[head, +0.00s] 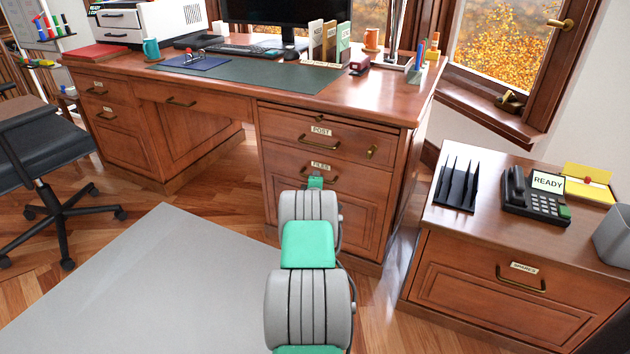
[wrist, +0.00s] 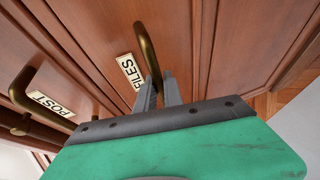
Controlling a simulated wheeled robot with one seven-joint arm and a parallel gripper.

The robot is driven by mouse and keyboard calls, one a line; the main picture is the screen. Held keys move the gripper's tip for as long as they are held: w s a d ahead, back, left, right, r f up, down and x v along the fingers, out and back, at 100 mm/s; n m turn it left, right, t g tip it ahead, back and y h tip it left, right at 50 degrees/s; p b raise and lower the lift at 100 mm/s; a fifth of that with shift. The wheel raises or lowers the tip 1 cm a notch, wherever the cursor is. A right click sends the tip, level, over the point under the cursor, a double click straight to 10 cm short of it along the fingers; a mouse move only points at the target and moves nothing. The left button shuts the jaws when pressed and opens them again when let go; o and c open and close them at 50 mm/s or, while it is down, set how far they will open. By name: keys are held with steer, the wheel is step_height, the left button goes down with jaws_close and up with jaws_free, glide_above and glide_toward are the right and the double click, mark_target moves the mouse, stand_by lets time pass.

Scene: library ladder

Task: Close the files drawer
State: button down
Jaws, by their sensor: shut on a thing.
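The files drawer (head: 283,172) is in the desk's right pedestal, under the post drawer (head: 290,135). Its front looks about flush with the pedestal in the head view; a small gap cannot be told. In the wrist view its FILES label (wrist: 131,70) is beside a curved brass handle (wrist: 143,42). My gripper (head: 316,181) is at this handle, with its two fingers (wrist: 160,88) shut on the handle. My arm hides much of the pedestal's lower part in the head view.
The desk top (head: 350,88) carries a monitor, keyboard and file holders. A side cabinet (head: 420,215) with a phone stands at the right. An office chair (head: 50,150) is at the left. A grey mat (head: 150,290) and open floor lie in front of the desk.

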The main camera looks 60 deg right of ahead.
steer(key=shift+r, duration=0.2)
steer(key=c, duration=1.5)
jaws_free()
steer(key=shift+d+f, duration=0.15)
steer(key=shift+f, duration=0.05)
steer(key=shift+s, duration=0.1)
steer(key=p+v, duration=0.3)
steer(key=v, duration=0.4)
steer(key=shift+s+a, duration=0.2)
steer(key=shift+a, duration=0.15)
